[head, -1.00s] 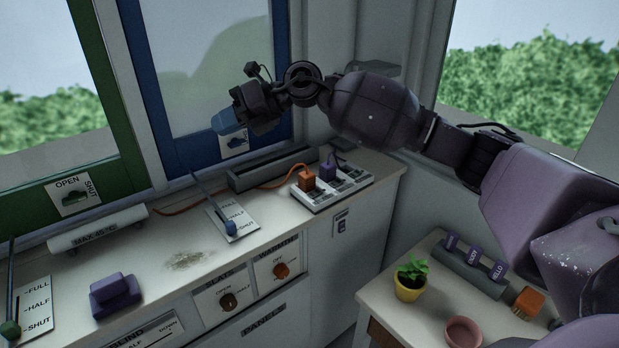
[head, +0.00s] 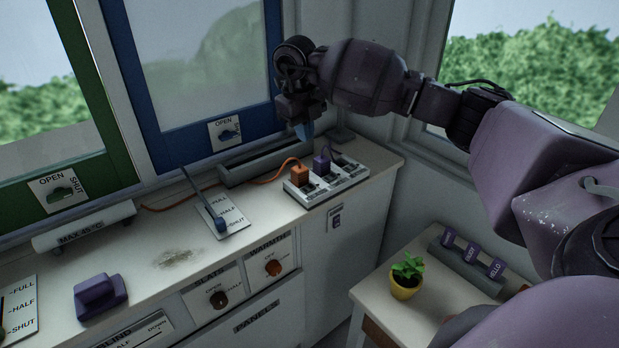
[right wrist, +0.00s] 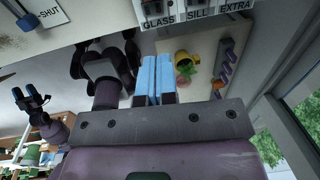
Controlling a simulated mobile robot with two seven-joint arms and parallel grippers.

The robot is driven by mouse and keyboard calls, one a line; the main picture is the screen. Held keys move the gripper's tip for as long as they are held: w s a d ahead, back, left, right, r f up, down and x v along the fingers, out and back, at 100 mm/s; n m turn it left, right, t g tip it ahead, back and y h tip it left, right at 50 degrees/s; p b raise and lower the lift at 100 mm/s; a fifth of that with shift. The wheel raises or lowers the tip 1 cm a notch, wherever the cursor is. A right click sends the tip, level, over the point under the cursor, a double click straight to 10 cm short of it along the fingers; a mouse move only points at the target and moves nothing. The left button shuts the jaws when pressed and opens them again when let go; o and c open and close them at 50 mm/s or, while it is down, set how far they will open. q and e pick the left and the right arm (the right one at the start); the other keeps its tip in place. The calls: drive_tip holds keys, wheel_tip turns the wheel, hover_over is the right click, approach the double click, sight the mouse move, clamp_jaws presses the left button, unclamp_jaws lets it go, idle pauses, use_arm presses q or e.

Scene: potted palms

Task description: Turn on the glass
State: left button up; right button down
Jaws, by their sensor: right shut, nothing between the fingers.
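A pale power strip (head: 340,186) lies at the right end of the counter, with an orange plug (head: 300,174) and a purple plug (head: 322,164) in it. Its front has dark switches. In the right wrist view the strip's labels read GLASS (right wrist: 160,22), SILL (right wrist: 197,13) and EXTRA (right wrist: 235,5); the switch positions are too small to tell. My right gripper (head: 304,131) is shut and empty, its blue fingers pointing down, above and behind the strip, apart from it. My left gripper (right wrist: 30,99) shows small in the right wrist view; its opening is unclear.
A long grey trough (head: 262,163) lies behind the strip. A lever (head: 220,225) on a FULL/HALF/SHUT plate, a purple block (head: 100,296) and knobs (head: 273,268) are further left. A side table (head: 376,318) holds a potted plant (head: 406,276).

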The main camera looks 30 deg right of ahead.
drive_tip(key=shift+f, duration=0.15)
drive_tip(key=p, duration=0.1)
approach(311, 185)
drive_tip(key=f, duration=0.7)
drive_tip(key=shift+s+d+f, duration=0.1)
drive_tip(key=shift+d+f, duration=0.1)
drive_tip(key=shift+d, duration=0.2)
drive_tip(key=shift+f, duration=0.1)
